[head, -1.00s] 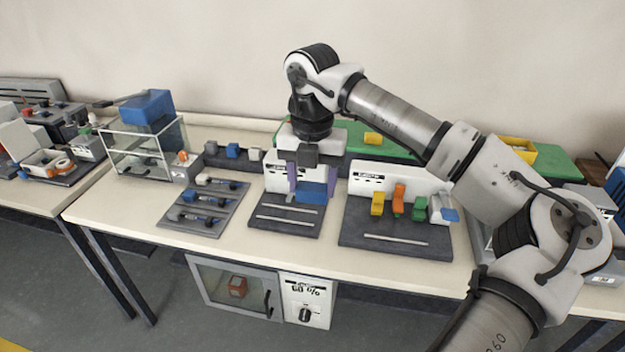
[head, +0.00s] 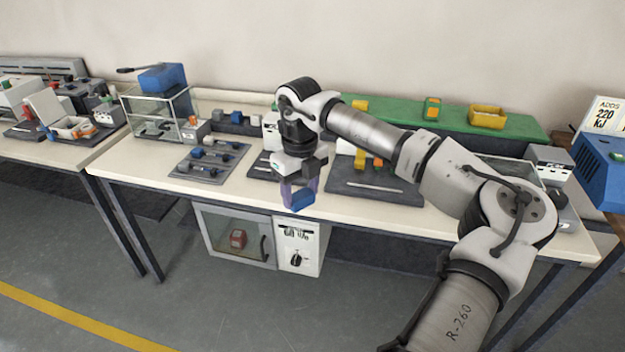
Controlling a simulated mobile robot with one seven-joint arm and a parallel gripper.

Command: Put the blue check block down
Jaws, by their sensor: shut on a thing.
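The blue check block (head: 301,200) is between the fingers of my gripper (head: 300,192), which is shut on it. The gripper points down, and the block hangs in front of the table's front edge as seen in the head view. Whether it is over the bench top or beyond it I cannot tell. My gripper and arm partly hide a dark fixture plate (head: 262,166) with a white back piece behind them.
A dark plate (head: 375,188) with a white back and orange and yellow pieces is to the right. A glass box (head: 150,118) stands farther left. Bare bench (head: 155,170) shows at the left front.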

